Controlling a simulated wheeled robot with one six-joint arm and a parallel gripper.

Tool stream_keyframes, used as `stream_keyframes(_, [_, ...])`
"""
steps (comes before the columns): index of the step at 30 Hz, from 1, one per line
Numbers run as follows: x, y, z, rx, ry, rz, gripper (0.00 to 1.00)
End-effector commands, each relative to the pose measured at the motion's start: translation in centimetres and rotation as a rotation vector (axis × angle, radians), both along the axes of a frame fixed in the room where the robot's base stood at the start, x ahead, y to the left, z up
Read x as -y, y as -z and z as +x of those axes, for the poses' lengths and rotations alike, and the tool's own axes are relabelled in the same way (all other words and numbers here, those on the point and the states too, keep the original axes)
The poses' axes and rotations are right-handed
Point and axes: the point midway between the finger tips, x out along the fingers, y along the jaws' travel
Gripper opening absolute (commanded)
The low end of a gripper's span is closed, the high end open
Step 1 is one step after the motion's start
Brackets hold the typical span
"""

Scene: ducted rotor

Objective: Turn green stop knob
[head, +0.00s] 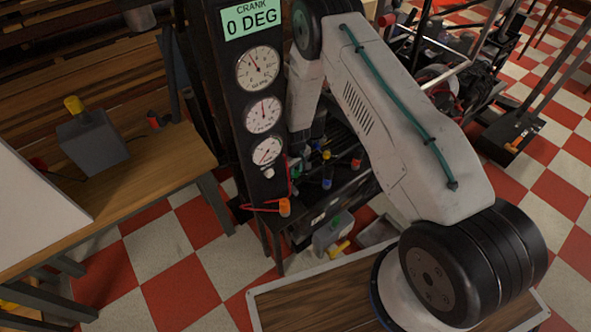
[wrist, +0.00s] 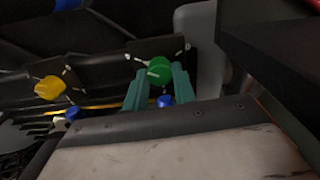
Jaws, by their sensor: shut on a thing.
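The green stop knob (wrist: 158,68) is in the wrist view, on a dark panel with small pale marks around it. My gripper (wrist: 160,76) has two teal fingers, one on each side of the knob, and is shut on it. The lower part of the knob lies between the fingers. In the head view my arm reaches down to the dark engine panel behind the gauge column, and the fingers are too small and covered to make out clearly.
In the wrist view a blue knob (wrist: 164,101) sits just below the green one, and a yellow knob (wrist: 50,88) is to the left. In the head view a gauge column (head: 262,100) reading 0 DEG stands beside my arm. A wooden bench (head: 150,165) is at left.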

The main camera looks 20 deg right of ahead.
Motion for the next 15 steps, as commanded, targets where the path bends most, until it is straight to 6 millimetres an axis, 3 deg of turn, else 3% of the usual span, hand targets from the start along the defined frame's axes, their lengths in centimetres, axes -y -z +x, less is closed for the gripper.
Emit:
stream_keyframes(8, [0.01, -0.04, 0.02, 0.000, -0.066, 0.000, 0.04])
stream_keyframes(15, [0.02, -0.04, 0.01, 0.000, -0.232, -0.001, 0.04])
